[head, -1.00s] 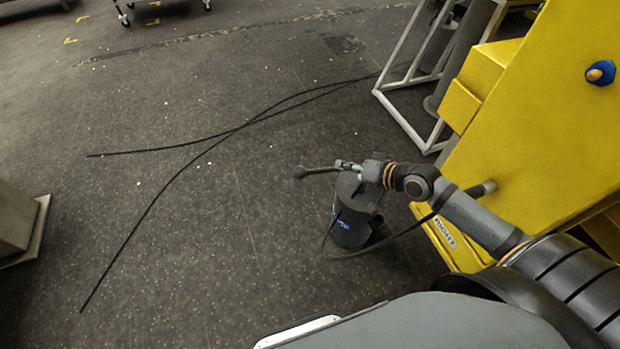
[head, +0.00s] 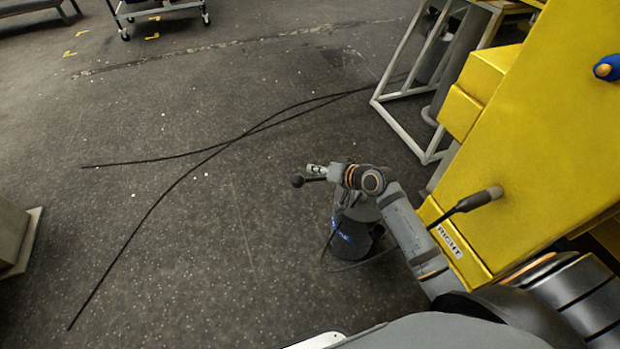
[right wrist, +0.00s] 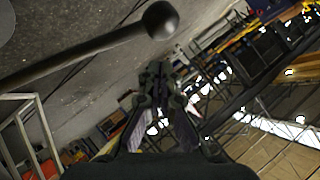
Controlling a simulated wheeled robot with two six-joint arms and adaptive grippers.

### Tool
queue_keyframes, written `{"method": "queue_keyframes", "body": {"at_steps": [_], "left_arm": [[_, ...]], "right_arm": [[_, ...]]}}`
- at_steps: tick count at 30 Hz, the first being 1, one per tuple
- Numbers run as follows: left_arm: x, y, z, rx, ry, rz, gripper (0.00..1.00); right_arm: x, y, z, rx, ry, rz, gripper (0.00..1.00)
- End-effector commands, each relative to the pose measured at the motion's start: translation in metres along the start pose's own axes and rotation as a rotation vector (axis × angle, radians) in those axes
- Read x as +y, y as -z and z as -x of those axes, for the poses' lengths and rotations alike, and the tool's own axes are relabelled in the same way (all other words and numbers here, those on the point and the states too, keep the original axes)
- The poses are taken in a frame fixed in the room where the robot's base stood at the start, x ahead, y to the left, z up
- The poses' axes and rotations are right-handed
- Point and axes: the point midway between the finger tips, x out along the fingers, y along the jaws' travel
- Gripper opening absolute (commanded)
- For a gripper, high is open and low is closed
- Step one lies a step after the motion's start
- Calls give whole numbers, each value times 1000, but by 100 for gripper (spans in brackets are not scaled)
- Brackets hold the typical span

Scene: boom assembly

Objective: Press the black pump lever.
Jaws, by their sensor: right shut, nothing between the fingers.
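The black pump (head: 357,238), a dark cylinder with blue lettering, stands on the floor right of centre in the head view. Its black lever points left and ends in a round knob (head: 297,181). My right gripper (head: 314,169) is shut and empty, close to the knob end; in the head view it appears just above the lever. In the right wrist view the lever's knob (right wrist: 160,20) and rod cross beyond the shut fingers (right wrist: 154,75). I cannot tell whether they touch. My right forearm hides part of the pump top. My left gripper is not in view.
A yellow structure (head: 545,140) labelled RIGHT stands close on the right, with a dark-handled rod (head: 484,198) by it. A white frame (head: 405,125) stands behind. Black cables (head: 185,180) lie across the floor.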

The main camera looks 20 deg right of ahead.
Motion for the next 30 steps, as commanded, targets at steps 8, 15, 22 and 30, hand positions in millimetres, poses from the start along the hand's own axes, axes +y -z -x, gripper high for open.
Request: {"method": "queue_keyframes", "body": {"at_steps": [8,15,22,30], "left_arm": [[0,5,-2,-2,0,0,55],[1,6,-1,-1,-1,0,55],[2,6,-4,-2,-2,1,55],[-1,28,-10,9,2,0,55]], "right_arm": [[1,-20,-18,0,-2,0,0],[1,-21,-19,0,-3,1,0],[8,-32,-28,0,-29,27,0],[38,-81,-68,-4,-140,164,0]]}}
